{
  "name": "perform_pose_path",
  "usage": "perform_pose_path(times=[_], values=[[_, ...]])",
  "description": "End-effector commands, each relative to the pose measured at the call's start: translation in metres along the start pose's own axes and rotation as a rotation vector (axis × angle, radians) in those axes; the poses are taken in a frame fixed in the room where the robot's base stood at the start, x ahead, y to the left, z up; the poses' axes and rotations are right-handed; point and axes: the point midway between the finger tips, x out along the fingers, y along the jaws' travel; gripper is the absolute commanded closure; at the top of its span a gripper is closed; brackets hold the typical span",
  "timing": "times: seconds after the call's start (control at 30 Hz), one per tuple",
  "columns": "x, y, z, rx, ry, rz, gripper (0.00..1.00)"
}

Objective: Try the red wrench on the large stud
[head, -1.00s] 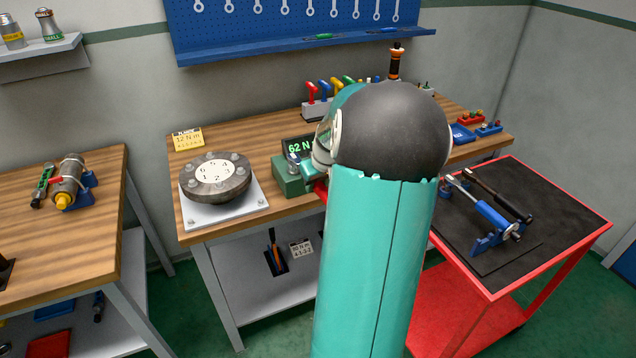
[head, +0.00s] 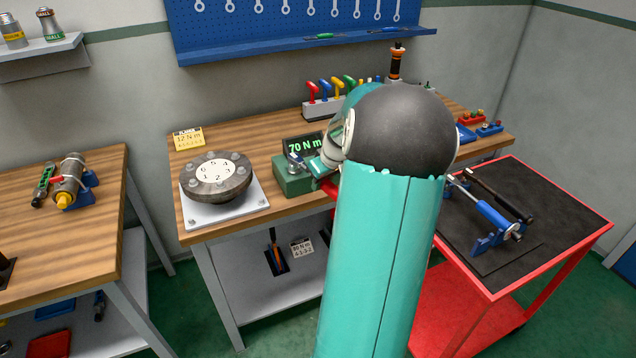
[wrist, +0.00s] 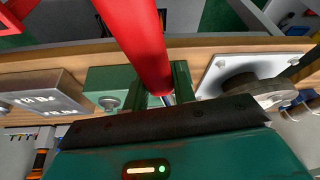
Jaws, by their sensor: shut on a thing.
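My gripper (wrist: 161,88) is shut on the red wrench (wrist: 140,38), whose thick red handle runs between the two dark green fingers toward the top of the wrist view. In the head view, only a short red piece of the wrench (head: 329,190) shows beside my arm. The gripper is at the green test block (head: 294,178) at the bench's front edge. The block's display (head: 304,146) reads 70 N m. A silver stud or fitting (head: 295,160) shows on the block. Whether the wrench's head is seated on a stud is hidden by my gripper and arm.
A dark round flange (head: 215,180) with numbered bolts stands on a white plate left of the block. A rack of coloured-handled tools (head: 322,106) is behind. A red cart (head: 570,220) with a blue-handled tool stands right.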

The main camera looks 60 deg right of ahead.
Motion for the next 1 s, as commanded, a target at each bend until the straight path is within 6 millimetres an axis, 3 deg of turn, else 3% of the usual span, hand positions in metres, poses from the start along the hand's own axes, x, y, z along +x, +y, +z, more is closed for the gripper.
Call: perform_pose_path(times=[0.37,1.0], values=[[-0.001,0.002,0.001,-0.01,-0.002,-0.003,1.0],[-0.033,0.002,-0.014,-0.011,0.002,0.0,1.0]])
